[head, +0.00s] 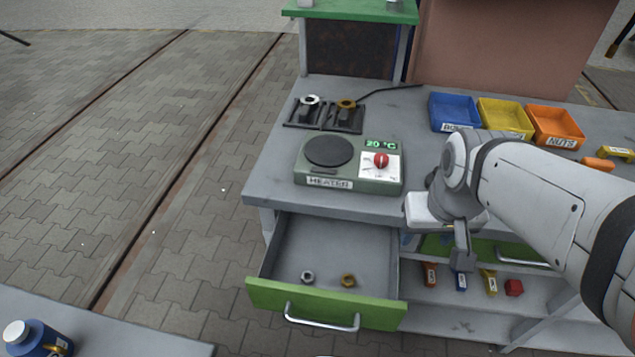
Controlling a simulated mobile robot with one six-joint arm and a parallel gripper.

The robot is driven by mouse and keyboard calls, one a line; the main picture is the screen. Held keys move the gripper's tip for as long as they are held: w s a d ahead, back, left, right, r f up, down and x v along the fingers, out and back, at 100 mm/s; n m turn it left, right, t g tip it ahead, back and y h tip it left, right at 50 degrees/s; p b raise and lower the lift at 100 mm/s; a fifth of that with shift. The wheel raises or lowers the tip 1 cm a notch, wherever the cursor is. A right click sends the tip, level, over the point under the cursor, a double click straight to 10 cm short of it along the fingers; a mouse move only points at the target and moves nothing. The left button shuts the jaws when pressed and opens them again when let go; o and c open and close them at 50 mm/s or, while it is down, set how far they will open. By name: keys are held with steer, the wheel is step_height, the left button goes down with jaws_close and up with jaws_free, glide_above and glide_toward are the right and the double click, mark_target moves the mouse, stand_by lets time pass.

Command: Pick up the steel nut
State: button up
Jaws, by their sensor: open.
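A small silver-grey steel nut (307,277) lies on the floor of the open drawer (335,240), near its green front and left of centre. A brass-coloured nut (348,281) lies to its right, apart from it. My gripper (462,258) hangs in front of the bench, to the right of the drawer and clear of both nuts. It is open, with nothing seen in it; one finger shows plainly and the other is hard to make out.
A heater (348,165) reading 20 °C stands on the bench above the drawer. Behind it, a dark rack (324,115) holds a silver and a brass ring-shaped part. Blue (454,112), yellow (505,118) and orange (556,126) bins stand at right. The drawer's top is open.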

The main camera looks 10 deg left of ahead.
steer(key=w+a+f+n+g+b, duration=0.1)
steer(key=w+a+f+n, duration=0.4)
steer(key=w+a+f, duration=0.35)
steer(key=n+g+b, duration=0.1)
steer(key=n, duration=0.3)
glide_above(306, 275)
step_height(306, 275, down, 14)
steer(key=shift+r, duration=0.2)
steer(key=shift+f, duration=2.9)
steer(key=shift+c, duration=0.4)
steer(key=c, duration=1)
